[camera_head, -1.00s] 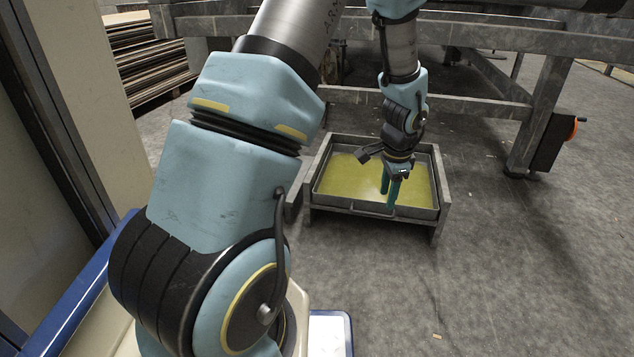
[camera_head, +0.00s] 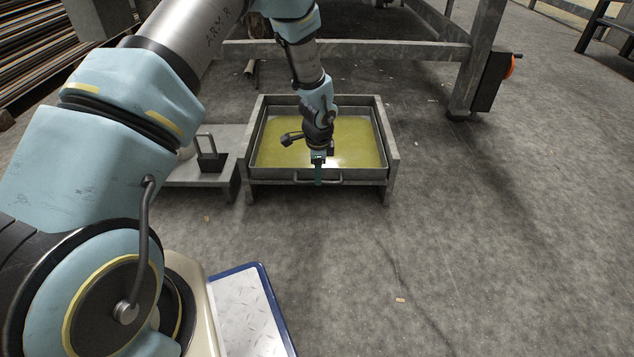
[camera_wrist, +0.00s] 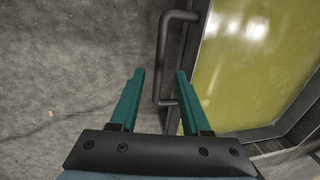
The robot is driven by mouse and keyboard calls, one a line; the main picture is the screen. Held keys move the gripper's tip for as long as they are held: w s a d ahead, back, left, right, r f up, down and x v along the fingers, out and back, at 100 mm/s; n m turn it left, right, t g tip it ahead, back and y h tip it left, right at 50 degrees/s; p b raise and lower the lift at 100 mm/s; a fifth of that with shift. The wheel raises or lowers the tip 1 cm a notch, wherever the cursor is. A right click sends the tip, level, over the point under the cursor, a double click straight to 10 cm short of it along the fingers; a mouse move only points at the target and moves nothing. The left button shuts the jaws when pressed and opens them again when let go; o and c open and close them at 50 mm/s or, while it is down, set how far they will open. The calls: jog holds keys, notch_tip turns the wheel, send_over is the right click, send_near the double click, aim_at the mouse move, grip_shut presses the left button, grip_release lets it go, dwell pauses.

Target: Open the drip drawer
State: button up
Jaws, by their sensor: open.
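The drip drawer is a shallow grey metal tray (camera_head: 262,135) of yellow-green liquid. It sits inside a low grey frame (camera_head: 393,160) on the floor, and no clear gap shows at its front. Its dark bar handle (camera_head: 340,180) is on the front face; it also shows in the wrist view as a bracket-shaped bar (camera_wrist: 163,50). My gripper (camera_head: 319,182) points down at the front edge, over the middle of the handle. In the wrist view my open gripper (camera_wrist: 160,73) has one finger on each side of the bar. I cannot tell whether either finger touches it.
A low grey platform (camera_head: 205,172) with a dark handled block (camera_head: 211,160) stands left of the drawer. A metal table leg (camera_head: 478,65) with a dark box (camera_head: 490,80) stands at the right rear. The concrete floor in front is mostly clear.

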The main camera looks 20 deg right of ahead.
jog(key=shift+w+d+f+b, duration=0.1)
jog(key=shift+w+f+b, duration=0.1)
jog(key=shift+f, duration=0.5)
jog(key=shift+w+d+f+b, duration=0.1)
jog(key=shift+f+b, duration=0.1)
jog(key=shift+f, duration=0.5)
jog(key=shift+s, duration=0.1)
grip_shut()
dwell(0.4)
